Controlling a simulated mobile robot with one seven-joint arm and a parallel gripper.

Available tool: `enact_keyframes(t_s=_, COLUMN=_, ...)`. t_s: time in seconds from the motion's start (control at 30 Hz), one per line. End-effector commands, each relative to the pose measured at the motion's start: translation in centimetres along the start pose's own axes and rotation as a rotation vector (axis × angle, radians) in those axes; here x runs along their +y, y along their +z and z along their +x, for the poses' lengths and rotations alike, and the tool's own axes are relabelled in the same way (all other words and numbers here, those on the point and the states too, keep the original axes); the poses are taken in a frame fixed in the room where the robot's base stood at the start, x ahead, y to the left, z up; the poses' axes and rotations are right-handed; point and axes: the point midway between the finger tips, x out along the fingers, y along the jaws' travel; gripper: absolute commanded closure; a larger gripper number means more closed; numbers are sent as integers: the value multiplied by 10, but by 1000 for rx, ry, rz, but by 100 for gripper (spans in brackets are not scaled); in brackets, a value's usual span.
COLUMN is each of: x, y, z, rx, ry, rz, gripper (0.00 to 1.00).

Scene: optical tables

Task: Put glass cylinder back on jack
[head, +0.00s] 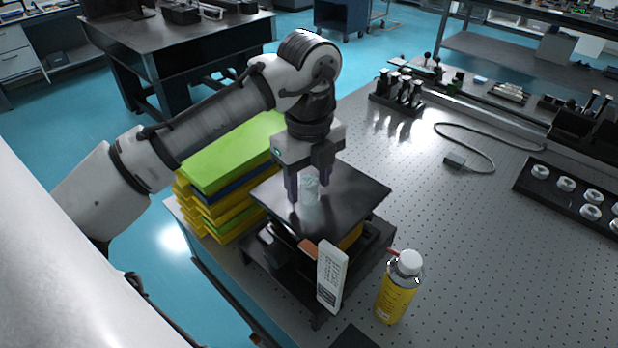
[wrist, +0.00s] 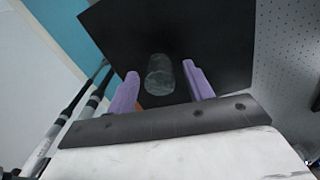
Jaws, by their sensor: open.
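The glass cylinder (head: 309,188) stands on the black top plate of the jack (head: 352,190). In the wrist view the clear cylinder (wrist: 160,75) shows against the dark plate (wrist: 225,45), between the two purple fingers. My gripper (head: 308,196) is open, with one finger on each side of the cylinder and a gap to each in the wrist view (wrist: 162,88). I cannot tell whether the fingertips touch the plate.
A stack of green, yellow and blue pieces (head: 228,160) is left of the jack. A cable (head: 480,140) and a dark tray of round parts (head: 570,190) are to the right.

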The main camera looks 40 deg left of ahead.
Motion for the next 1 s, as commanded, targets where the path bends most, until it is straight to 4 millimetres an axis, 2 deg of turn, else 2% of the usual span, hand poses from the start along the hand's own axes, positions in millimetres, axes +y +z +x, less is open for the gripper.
enact_keyframes(t_s=0.27, x=-1, y=0, z=-8, rx=-2, ry=-1, rz=0, gripper=48)
enact_keyframes(t_s=0.37, x=-1, y=0, z=-24, rx=-1, ry=-4, rz=0, gripper=48)
enact_keyframes(t_s=0.6, x=0, y=0, z=-80, rx=-4, ry=-1, rz=-1, gripper=48)
enact_keyframes(t_s=0.7, x=0, y=0, z=-98, rx=-4, ry=1, rz=-2, gripper=48)
enact_keyframes(t_s=0.83, x=0, y=0, z=-114, rx=-2, ry=1, rz=-2, gripper=48)
enact_keyframes(t_s=1.0, x=0, y=0, z=-123, rx=-1, ry=1, rz=0, gripper=48)
